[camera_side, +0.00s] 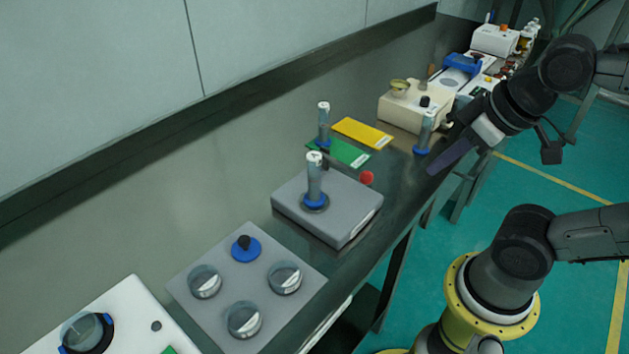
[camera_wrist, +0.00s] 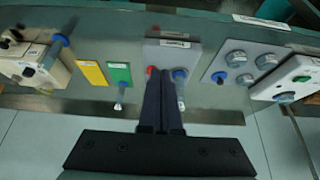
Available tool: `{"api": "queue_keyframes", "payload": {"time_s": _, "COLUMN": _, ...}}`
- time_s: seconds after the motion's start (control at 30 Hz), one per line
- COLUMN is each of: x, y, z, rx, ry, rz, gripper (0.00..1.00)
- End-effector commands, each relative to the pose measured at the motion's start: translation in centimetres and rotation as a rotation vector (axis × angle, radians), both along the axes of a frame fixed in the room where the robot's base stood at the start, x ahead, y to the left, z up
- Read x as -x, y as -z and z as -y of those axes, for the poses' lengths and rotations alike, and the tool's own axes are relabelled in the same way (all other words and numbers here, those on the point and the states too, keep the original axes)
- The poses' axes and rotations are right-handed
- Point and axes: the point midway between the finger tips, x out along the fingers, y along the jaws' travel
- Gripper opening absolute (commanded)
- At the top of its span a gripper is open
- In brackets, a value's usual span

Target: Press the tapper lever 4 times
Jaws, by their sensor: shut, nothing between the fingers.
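The tapper lever shows as a red ball knob (camera_side: 367,178) at the right side of a grey box (camera_side: 325,212). In the wrist view the red knob (camera_wrist: 151,71) appears just left of my fingertips, partly covered by them. A clear tube with a blue collar (camera_side: 314,178) stands upright on the grey box. My gripper (camera_side: 431,171) is shut and empty, to the right of the knob and apart from it in the side view. In the wrist view its two dark fingers (camera_wrist: 160,73) lie side by side, pointing at the box. The lever's arm is mostly hidden.
A green card (camera_side: 345,153) and a yellow card (camera_side: 362,133) lie behind the box, with a tube (camera_side: 323,125) by the green one. Another tube (camera_side: 424,132) stands near a beige machine (camera_side: 408,106). A knob panel (camera_side: 215,310) sits in front. The bench's left side is clear.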

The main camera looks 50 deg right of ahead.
Motion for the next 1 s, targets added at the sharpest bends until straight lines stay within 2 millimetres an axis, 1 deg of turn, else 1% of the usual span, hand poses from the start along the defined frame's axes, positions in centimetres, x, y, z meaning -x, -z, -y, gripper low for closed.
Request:
{"api": "queue_keyframes", "payload": {"time_s": 0.77, "x": -0.1, "y": -0.1, "z": 0.0, "rx": -0.001, "ry": 0.003, "rz": 0.004, "gripper": 0.0}}
{"api": "queue_keyframes", "payload": {"time_s": 0.87, "x": -0.9, "y": -0.6, "z": -0.5, "rx": -0.034, "ry": 0.017, "rz": 0.044, "gripper": 0.0}}
{"api": "queue_keyframes", "payload": {"time_s": 0.97, "x": -2.9, "y": -1.7, "z": -1.6, "rx": -0.12, "ry": 0.058, "rz": 0.112, "gripper": 0.0}}
{"api": "queue_keyframes", "payload": {"time_s": 1.0, "x": -4.1, "y": -2.2, "z": -1.9, "rx": -0.169, "ry": 0.092, "rz": 0.143, "gripper": 0.0}}
